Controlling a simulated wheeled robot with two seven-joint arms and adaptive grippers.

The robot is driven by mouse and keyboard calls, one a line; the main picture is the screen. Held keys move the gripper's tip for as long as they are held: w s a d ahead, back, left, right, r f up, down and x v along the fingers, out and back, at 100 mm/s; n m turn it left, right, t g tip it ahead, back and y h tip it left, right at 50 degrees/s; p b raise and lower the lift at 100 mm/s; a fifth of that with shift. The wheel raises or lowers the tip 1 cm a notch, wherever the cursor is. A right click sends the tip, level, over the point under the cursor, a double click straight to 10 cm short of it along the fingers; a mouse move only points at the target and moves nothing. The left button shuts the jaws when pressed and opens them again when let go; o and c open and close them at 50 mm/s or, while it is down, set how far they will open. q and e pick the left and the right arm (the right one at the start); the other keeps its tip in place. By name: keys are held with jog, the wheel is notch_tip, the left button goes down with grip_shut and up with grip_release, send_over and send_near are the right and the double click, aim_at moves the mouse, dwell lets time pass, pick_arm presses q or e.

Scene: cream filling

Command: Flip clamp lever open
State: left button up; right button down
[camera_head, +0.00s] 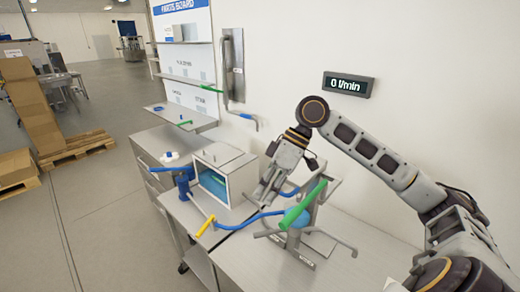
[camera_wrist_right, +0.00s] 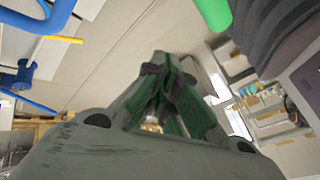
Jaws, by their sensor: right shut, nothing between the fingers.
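A metal stand (camera_head: 294,240) with a bright green lever (camera_head: 303,206) stands on the steel table. The lever is tilted, its upper end to the right. A round blue part (camera_head: 293,219) sits in the stand under the lever. I cannot tell for sure which part is the clamp lever. My right gripper (camera_head: 264,192) points down just left of the stand, apart from the green lever. In the right wrist view its dark fingers (camera_wrist_right: 163,90) are together with nothing between them, and a green bar end (camera_wrist_right: 214,12) shows at the top. My left gripper is not in view.
A blue post fitting (camera_head: 184,183) is farther left. A wall display (camera_head: 348,85) reads 0 l/min.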

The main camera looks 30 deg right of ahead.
jog(key=w+d+r, duration=0.2)
jog(key=w+r, duration=0.2)
jog(key=r, duration=0.4)
jog(key=shift+w, duration=0.4)
dwell(1.0)
jog(key=shift+d, duration=0.1)
dwell(0.4)
jog(key=shift+f, duration=0.1)
